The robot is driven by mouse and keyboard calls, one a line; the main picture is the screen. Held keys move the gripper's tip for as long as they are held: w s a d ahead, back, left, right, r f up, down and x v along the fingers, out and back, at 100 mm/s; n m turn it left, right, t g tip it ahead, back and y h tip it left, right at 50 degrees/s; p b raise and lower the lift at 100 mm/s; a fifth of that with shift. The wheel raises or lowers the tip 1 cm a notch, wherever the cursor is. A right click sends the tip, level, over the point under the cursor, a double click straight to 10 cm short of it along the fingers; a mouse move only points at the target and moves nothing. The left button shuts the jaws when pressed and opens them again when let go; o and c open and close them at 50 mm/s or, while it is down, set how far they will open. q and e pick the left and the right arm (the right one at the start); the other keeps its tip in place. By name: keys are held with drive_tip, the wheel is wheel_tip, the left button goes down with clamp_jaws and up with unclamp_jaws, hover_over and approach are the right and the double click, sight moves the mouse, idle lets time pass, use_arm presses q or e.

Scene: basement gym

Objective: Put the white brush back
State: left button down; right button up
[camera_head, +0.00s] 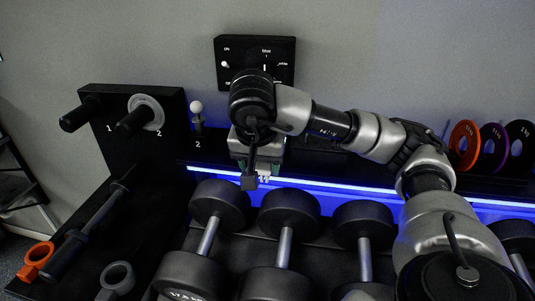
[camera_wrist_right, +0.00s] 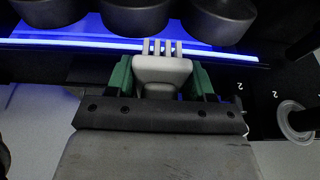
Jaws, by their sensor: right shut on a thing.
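The white brush (camera_wrist_right: 162,72) is held between the green fingertips of my right gripper (camera_wrist_right: 161,80) in the right wrist view. Its several short prongs point away from the gripper, toward the blue light strip. In the head view my right gripper (camera_head: 257,168) hangs down over the back ledge, behind the dumbbells, and is shut on the brush. Only a small pale tip of the brush (camera_head: 265,179) shows there; the rest is hidden by the gripper and wrist. I cannot tell whether the brush touches the ledge. My left gripper is not in view.
Several black dumbbells (camera_head: 289,212) stand in front of the blue light strip (camera_head: 330,186). A white-ball post (camera_head: 197,112) stands to the left, beside a black board (camera_head: 110,100) with two pegs. A switch panel (camera_head: 283,72) is on the wall behind. Coloured discs (camera_head: 465,141) stand at right.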

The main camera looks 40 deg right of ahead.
drive_tip(key=w+d, duration=0.1)
drive_tip(key=d, duration=0.1)
drive_tip(key=w+d, duration=0.2)
drive_tip(key=shift+w+f, duration=0.1)
drive_tip(key=shift+f, duration=0.05)
drive_tip(key=w+d, duration=0.2)
drive_tip(key=w+d+f+p, duration=0.1)
drive_tip(key=w+d, duration=0.1)
drive_tip(key=w+d+f+p, duration=0.1)
drive_tip(key=w+d, duration=0.1)
drive_tip(key=d, duration=0.1)
drive_tip(key=shift+f, duration=0.15)
wheel_tip(320, 180, down, 4)
drive_tip(key=shift+s+r+p, duration=0.15)
drive_tip(key=shift+r+p, duration=0.05)
drive_tip(key=shift+p, duration=0.45)
drive_tip(key=shift+d+f+p, duration=0.15)
drive_tip(key=shift+f+p, duration=0.05)
drive_tip(key=shift+p, duration=0.2)
drive_tip(key=shift+w+f, duration=0.25)
